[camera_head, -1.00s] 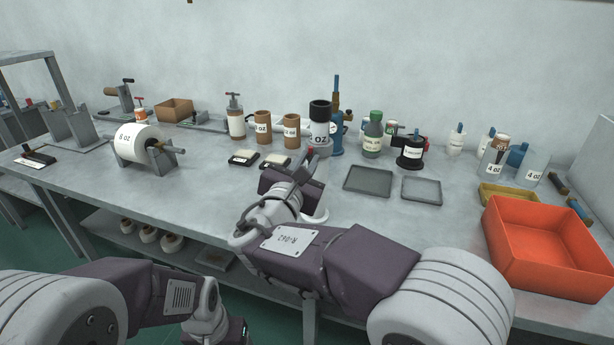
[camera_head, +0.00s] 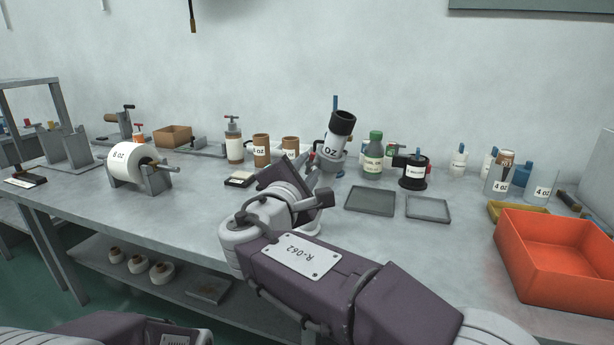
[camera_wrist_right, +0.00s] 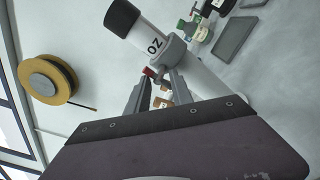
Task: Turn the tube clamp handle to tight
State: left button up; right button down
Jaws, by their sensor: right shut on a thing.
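The clamp (camera_head: 329,162) is a grey collar around a white tube (camera_head: 333,142) with a black top and a label ending in "OZ". The tube leans to the right in the head view. In the right wrist view the tube (camera_wrist_right: 158,44) and grey collar (camera_wrist_right: 174,50) are just beyond my fingertips. A small red-ended handle (camera_wrist_right: 149,72) shows at the collar, at the fingertips. My right gripper (camera_wrist_right: 158,82) is shut on this handle; its exact grip is partly hidden. In the head view my right gripper (camera_head: 312,165) is beside the clamp. My left gripper is out of frame.
A green-capped bottle (camera_head: 373,158) and a black holder (camera_head: 413,173) stand to the right. Brown cups (camera_head: 261,150) stand to the left. Two grey trays (camera_head: 370,201) and an orange bin (camera_head: 558,262) are on the right.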

jog(key=shift+a+f, duration=0.15)
jog(key=shift+f, duration=0.1)
jog(key=shift+w, duration=0.25)
jog(key=shift+r, duration=0.1)
jog(key=c, duration=0.9)
grip_release()
jog(key=shift+s, duration=0.1)
jog(key=v, duration=0.9)
jog(key=shift+p, duration=0.3)
jog(key=shift+s, duration=0.1)
